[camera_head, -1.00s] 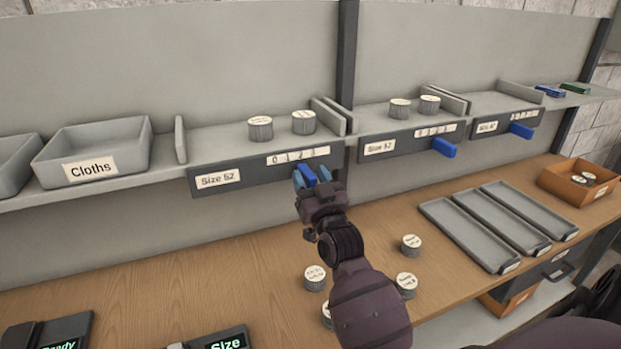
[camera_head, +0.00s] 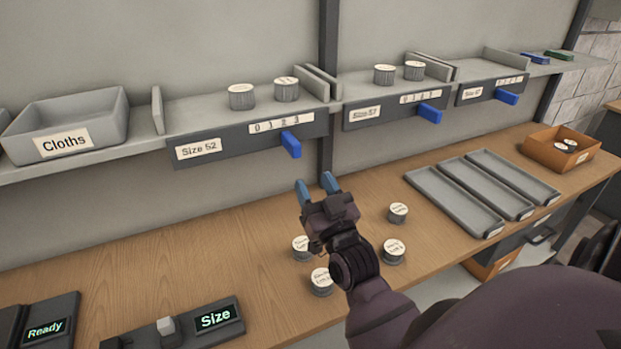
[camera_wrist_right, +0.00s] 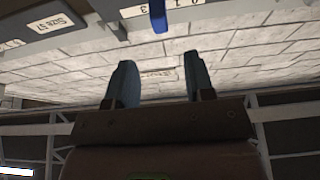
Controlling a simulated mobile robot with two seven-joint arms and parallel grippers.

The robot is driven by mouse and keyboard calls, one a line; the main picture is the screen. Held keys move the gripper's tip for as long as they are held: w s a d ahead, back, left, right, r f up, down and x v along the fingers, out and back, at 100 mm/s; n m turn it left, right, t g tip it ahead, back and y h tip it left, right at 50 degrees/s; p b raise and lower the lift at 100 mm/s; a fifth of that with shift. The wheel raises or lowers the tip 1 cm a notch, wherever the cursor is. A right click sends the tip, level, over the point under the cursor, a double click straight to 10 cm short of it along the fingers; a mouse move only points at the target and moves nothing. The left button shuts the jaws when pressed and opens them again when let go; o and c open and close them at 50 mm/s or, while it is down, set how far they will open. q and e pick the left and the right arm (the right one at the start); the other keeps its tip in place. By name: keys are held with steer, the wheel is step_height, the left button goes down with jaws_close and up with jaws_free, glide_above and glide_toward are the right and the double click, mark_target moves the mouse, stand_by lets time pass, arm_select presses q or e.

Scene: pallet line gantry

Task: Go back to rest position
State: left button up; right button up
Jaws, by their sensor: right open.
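My right gripper (camera_head: 316,190) is open and empty in the head view. It is below the Size 52 shelf rail (camera_head: 240,138) and above the wooden bench (camera_head: 180,255), clear of the blue slider (camera_head: 291,144) on that rail. In the right wrist view its two fingers (camera_wrist_right: 157,85) stand apart with nothing between them, and a blue slider (camera_wrist_right: 158,15) shows beyond at the top. My left gripper is not in view.
Several grey pucks (camera_head: 393,251) stand on the bench around my right forearm. Grey trays (camera_head: 455,202) and an orange bin (camera_head: 545,152) are at the right. A Size display (camera_head: 215,319) is at the front, and a Cloths bin (camera_head: 100,120) is on the shelf.

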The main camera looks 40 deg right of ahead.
stand_by(0.6)
steer(key=s+a+f+n+g+y, duration=0.1)
steer(key=s+a+f+g, duration=0.1)
steer(key=f, duration=0.7)
steer(key=s+a+f+n+g+y, duration=0.1)
steer(key=s+f+g, duration=0.4)
steer(key=f, duration=0.5)
steer(key=s+a+f+n+g+y, duration=0.1)
steer(key=s+a+f+g+y, duration=0.1)
steer(key=s+f, duration=0.5)
steer(key=shift+s+a+f+n+g+y, duration=0.15)
steer(key=shift+a+f+g, duration=0.25)
steer(key=shift+f, duration=0.45)
steer(key=shift+w+a+f+n+g+y, duration=0.15)
steer(key=shift+a+f+g+y, duration=0.15)
steer(key=shift+f, duration=0.55)
steer(key=shift+s, duration=0.1)
steer(key=shift+c, duration=0.6)
steer(key=shift+s, duration=0.15)
